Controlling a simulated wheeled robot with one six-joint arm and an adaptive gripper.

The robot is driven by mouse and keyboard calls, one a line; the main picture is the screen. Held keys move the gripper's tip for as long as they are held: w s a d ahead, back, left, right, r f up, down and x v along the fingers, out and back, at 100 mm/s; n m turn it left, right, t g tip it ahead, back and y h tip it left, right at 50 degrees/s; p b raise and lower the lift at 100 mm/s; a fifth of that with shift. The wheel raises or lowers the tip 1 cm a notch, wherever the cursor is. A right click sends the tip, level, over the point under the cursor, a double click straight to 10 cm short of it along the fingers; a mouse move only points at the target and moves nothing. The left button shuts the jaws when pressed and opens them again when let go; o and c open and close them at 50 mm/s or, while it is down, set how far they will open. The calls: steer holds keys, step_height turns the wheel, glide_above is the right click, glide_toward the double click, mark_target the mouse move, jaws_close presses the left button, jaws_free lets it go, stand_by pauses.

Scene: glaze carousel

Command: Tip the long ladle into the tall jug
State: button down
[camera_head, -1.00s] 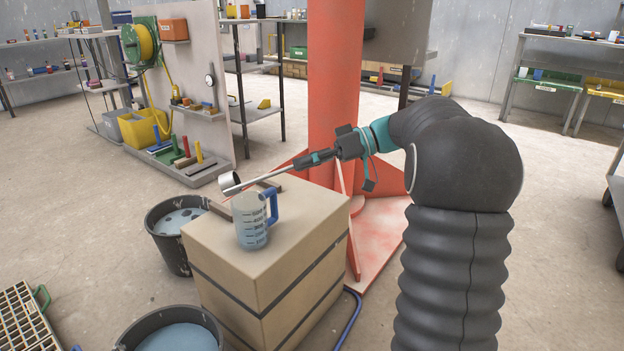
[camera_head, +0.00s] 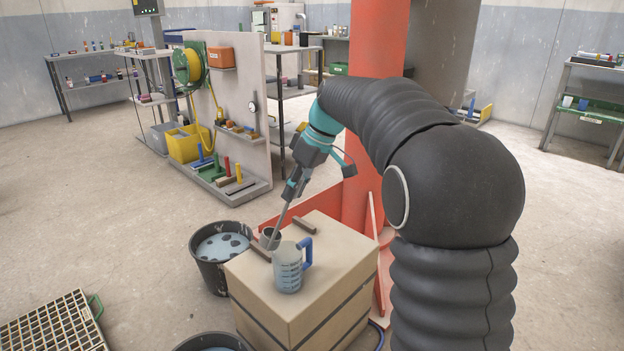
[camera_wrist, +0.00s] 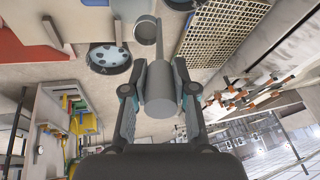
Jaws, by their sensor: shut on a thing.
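My gripper (camera_head: 291,189) is shut on the handle of the long ladle and points down over the box. The ladle's grey shaft (camera_head: 280,222) runs steeply down to its small cup (camera_head: 270,239), just behind and left of the jug. The cup looks roughly upright; I cannot tell whether it touches the box top. The tall jug (camera_head: 288,272), clear blue-grey with a blue handle, stands upright on the tan box (camera_head: 345,262). In the wrist view the ladle's handle (camera_wrist: 159,88) sits between my fingers (camera_wrist: 158,70), with its cup (camera_wrist: 146,28) beyond.
Two dark bars (camera_head: 304,225) lie on the box top near the cup. A black bucket (camera_head: 212,277) with bluish liquid and dark spots stands left of the box; another bucket (camera_head: 213,343) is in front. A red column (camera_head: 362,190) rises behind. A grid crate (camera_head: 52,325) lies left.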

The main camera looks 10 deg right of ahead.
steer(key=w+a+r+h, duration=0.1)
steer(key=a+r+h, duration=0.1)
steer(key=a+h, duration=0.2)
steer(key=shift+a+r+g+b, duration=0.3)
steer(key=shift+a, duration=0.8)
steer(key=shift+s, duration=0.15)
stand_by(0.5)
